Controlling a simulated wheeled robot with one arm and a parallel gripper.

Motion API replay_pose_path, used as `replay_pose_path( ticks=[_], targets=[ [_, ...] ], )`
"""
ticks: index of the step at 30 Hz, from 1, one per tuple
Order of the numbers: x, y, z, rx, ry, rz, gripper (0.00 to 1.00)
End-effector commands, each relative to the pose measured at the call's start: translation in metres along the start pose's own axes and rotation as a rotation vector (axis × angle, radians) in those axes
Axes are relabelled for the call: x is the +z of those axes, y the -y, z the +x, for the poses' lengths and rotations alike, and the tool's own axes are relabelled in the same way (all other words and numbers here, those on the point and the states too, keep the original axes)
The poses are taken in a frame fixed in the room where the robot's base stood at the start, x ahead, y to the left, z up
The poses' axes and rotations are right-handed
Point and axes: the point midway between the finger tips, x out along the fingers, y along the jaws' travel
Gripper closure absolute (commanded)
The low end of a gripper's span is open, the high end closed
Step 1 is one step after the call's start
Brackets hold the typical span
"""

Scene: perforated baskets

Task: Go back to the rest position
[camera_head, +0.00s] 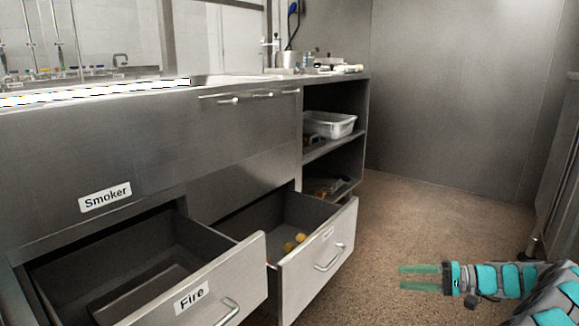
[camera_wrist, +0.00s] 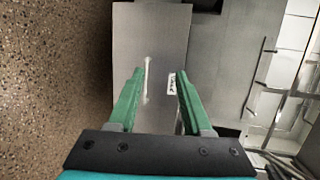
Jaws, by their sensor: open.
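My gripper (camera_head: 420,277) is at the lower right of the head view, with its two green fingers pointing left. It is open and empty, held in free air over the floor, apart from the drawers. In the wrist view the two fingers of my gripper (camera_wrist: 158,95) are spread, and a drawer front (camera_wrist: 150,40) with a bar handle and a label shows beyond them. Nothing is between the fingers.
The drawer labelled Fire (camera_head: 200,298) stands open at the front left. A second open drawer (camera_head: 325,255) beside it holds yellow items (camera_head: 293,243). A white basket (camera_head: 330,124) sits on an open shelf. The brown floor (camera_head: 420,215) on the right is clear.

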Motion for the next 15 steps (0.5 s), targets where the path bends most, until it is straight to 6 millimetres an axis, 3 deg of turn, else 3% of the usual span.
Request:
replay_pose_path(
  ticks=[1,6,15],
  targets=[
    [0.011,0.018,0.017,0.013,0.04,-0.01,0.5],
    [0.063,0.065,0.068,0.091,0.181,-0.022,0.5],
    [0.173,0.109,0.126,0.304,0.378,-0.06,0.5]
  ],
)
